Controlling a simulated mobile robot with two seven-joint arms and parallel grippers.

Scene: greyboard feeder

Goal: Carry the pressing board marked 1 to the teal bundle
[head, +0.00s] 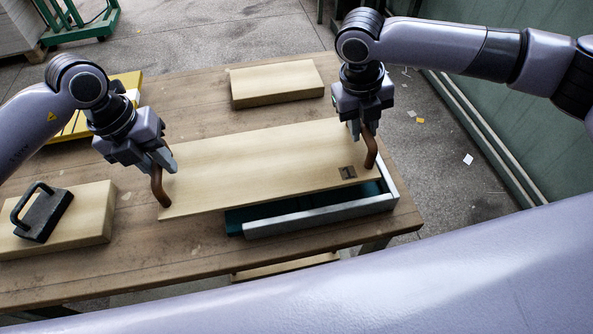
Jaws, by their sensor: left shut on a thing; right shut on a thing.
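The pale wooden pressing board (265,165) spans the middle of the table, with a brown curved handle at each end and a small dark mark (347,172) near its right end. I cannot read the mark. My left gripper (160,162) is shut on the left handle (159,188). My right gripper (362,130) is shut on the right handle (370,153). The teal bundle (236,219) shows as a dark strip below the board's right part, inside a grey metal-edged frame (320,216). The board hides most of the bundle. I cannot tell whether they touch.
A bare wooden block (277,84) lies behind the board. Another block (85,225) at the left bears a dark weight with a handle (42,214). A yellow item (122,84) is partly behind my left arm. Bare table (180,255) shows at the front.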

